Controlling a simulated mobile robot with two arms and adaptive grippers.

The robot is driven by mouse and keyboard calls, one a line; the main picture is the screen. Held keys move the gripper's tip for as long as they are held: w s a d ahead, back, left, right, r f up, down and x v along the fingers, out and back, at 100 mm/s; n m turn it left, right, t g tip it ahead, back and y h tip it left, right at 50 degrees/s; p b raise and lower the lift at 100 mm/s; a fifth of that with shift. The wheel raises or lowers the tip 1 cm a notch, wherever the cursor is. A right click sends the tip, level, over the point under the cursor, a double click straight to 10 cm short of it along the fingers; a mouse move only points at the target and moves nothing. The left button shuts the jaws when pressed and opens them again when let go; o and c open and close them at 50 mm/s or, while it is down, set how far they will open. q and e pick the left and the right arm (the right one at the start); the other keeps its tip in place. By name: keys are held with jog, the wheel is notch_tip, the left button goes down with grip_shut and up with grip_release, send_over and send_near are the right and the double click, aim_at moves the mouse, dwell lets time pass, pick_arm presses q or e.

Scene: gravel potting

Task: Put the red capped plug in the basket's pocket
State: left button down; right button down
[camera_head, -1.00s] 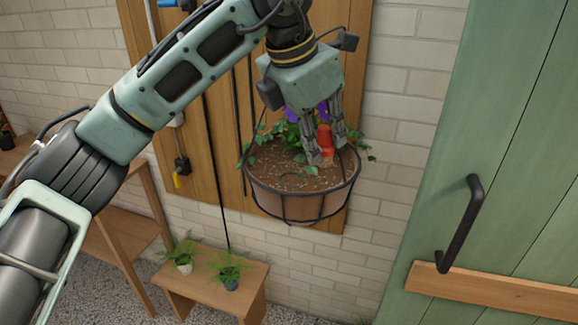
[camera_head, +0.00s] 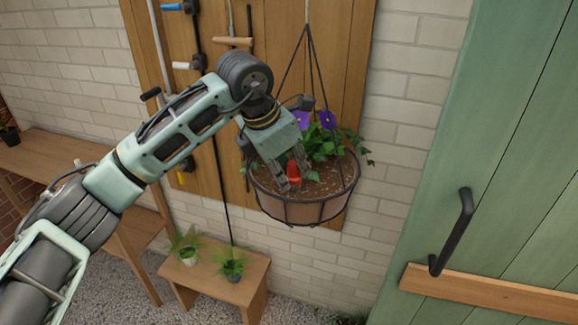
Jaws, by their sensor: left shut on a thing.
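The red capped plug (camera_head: 293,172) is between the fingers of my left gripper (camera_head: 292,181), which is shut on it. Only its red cap shows clearly; its lower part is hidden or too small to tell. The hanging basket (camera_head: 304,213) has a dark wire frame and a brown liner filled with soil. My gripper points down over the left part of the soil, and I cannot tell whether the plug touches it. Green leaves and purple flowers (camera_head: 327,120) grow at the back of the basket. I cannot make out the pocket. My right gripper is not in view.
The basket hangs by dark cords in front of a wooden board (camera_head: 352,60) with tools on it. A low wooden bench (camera_head: 212,276) with two small potted plants stands below. A green door (camera_head: 500,150) with a dark handle is at the right.

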pick_arm(q)
jog(key=shift+s+f+b, duration=0.2)
jog(key=shift+f+b, duration=0.5)
jog(key=c, duration=1.7)
grip_release()
jog(key=shift+s+f, duration=0.1)
jog(key=shift+c, duration=0.2)
jog(key=shift+o, duration=0.8)
jog(key=shift+d, duration=0.15)
jog(key=shift+w, duration=0.2)
